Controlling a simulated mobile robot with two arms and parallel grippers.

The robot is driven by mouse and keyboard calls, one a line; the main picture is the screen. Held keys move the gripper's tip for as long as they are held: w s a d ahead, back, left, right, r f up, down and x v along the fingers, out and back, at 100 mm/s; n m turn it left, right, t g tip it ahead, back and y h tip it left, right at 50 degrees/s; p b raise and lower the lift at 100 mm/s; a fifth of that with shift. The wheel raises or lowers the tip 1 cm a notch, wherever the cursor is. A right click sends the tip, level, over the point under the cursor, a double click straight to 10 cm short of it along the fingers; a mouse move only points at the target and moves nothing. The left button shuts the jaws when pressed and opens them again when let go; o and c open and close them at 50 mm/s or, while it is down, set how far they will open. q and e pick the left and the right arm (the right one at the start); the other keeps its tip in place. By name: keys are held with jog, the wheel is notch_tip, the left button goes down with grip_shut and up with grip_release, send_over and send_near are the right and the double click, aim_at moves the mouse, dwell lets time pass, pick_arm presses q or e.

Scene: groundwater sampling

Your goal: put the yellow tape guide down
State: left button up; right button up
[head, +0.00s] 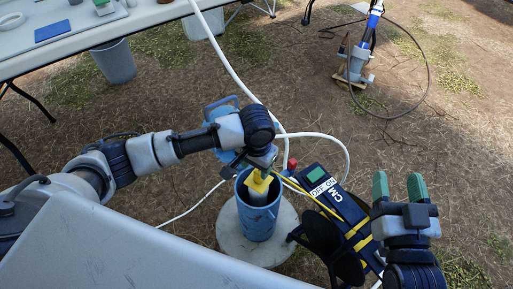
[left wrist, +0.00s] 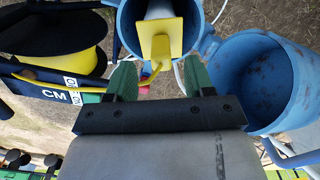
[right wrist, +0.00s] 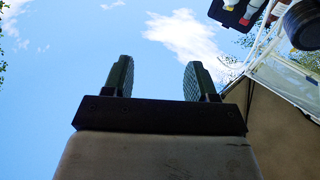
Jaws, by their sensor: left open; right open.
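The yellow tape guide (head: 257,184) sits at the mouth of the blue well casing (head: 258,224), against the pale inner pipe. In the left wrist view the guide (left wrist: 161,38) has a square plate and a narrower piece toward me, with the yellow tape running off to the left. My left gripper (head: 264,160) is open just above it; its green fingertips (left wrist: 157,80) are spread on either side of the guide's near end, with nothing held. My right gripper (head: 398,186) is open and empty, fingers pointing up; its wrist view (right wrist: 158,78) shows sky between them.
The tape reel (head: 335,205), marked CM and OFF ON, stands right of the casing. A white hose (head: 240,80) arcs behind.

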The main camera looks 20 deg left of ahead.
pick_arm(q)
notch_tip(320, 180, up, 5)
jog(key=shift+r+p, duration=0.15)
jog(key=shift+p, duration=0.9)
jog(key=shift+r, duration=0.2)
jog(key=s+d+m+t+h, duration=0.1)
jog(key=s+d+t+h, duration=0.4)
jog(key=d, duration=0.4)
jog(key=s+a+r+n+t+y, duration=0.1)
jog(key=s+a+r+t, duration=0.1)
jog(key=a, duration=0.4)
jog(key=s+a+r+t+y, duration=0.1)
jog(key=s+a+r+t, duration=0.1)
jog(key=a, duration=0.4)
jog(key=r+t, duration=0.1)
jog(key=t, duration=0.1)
jog(key=shift+s+a+n+t+y, duration=0.25)
jog(key=shift+s+n+t+y, duration=0.1)
jog(key=shift+n+t+y, duration=0.05)
pick_arm(e)
jog(key=s+d+f+g+h, duration=0.2)
jog(key=s+f+g, duration=0.1)
jog(key=f+g, duration=0.4)
jog(key=shift+f, duration=0.4)
jog(key=shift+d+r, duration=0.1)
